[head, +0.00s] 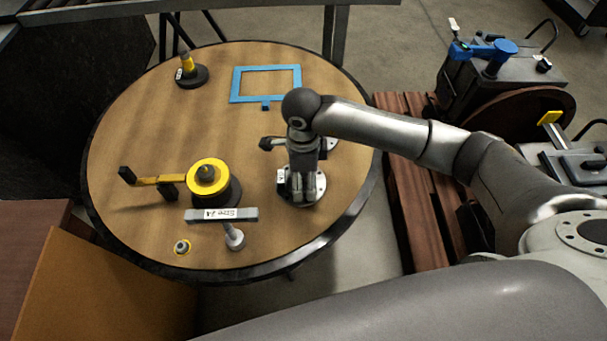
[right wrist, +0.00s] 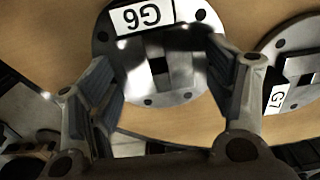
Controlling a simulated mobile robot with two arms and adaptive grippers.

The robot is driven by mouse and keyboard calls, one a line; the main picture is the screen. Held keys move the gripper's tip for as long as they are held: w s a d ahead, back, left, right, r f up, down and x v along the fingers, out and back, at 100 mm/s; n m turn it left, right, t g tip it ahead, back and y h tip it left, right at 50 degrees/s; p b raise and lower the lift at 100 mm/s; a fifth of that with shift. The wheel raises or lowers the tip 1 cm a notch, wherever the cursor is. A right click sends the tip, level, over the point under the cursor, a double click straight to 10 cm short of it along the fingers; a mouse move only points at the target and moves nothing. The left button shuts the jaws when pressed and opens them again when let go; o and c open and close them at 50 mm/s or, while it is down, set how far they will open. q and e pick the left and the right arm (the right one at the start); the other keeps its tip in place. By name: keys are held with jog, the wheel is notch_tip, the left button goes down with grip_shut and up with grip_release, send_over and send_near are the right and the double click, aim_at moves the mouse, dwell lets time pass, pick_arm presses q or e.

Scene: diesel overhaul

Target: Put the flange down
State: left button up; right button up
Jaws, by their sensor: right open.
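The flange labelled G6 (head: 318,187) is a round grey metal disc with holes around its rim. It lies on the round wooden table (head: 215,125), right of the middle. My right gripper (head: 302,192) points down over it and partly hides it. In the right wrist view the G6 flange (right wrist: 160,82) shows between the two spread fingers of my right gripper (right wrist: 162,90). The fingers are open, and I see a gap beside the raised middle part. Whether a fingertip touches the disc I cannot tell. My left gripper is not in view.
A second flange, G7 (right wrist: 300,65), lies close beside G6. A yellow-topped device (head: 208,172), a labelled grey bar (head: 221,215) and a small ringed part (head: 182,247) are at the left front. A blue frame (head: 265,84) and a black-based yellow piece (head: 190,73) lie farther back.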

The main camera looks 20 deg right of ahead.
jog(key=shift+r, duration=0.1)
jog(key=shift+r, duration=0.25)
notch_tip(320, 180, up, 12)
jog(key=shift+f+b, duration=0.2)
jog(key=shift+b, duration=0.2)
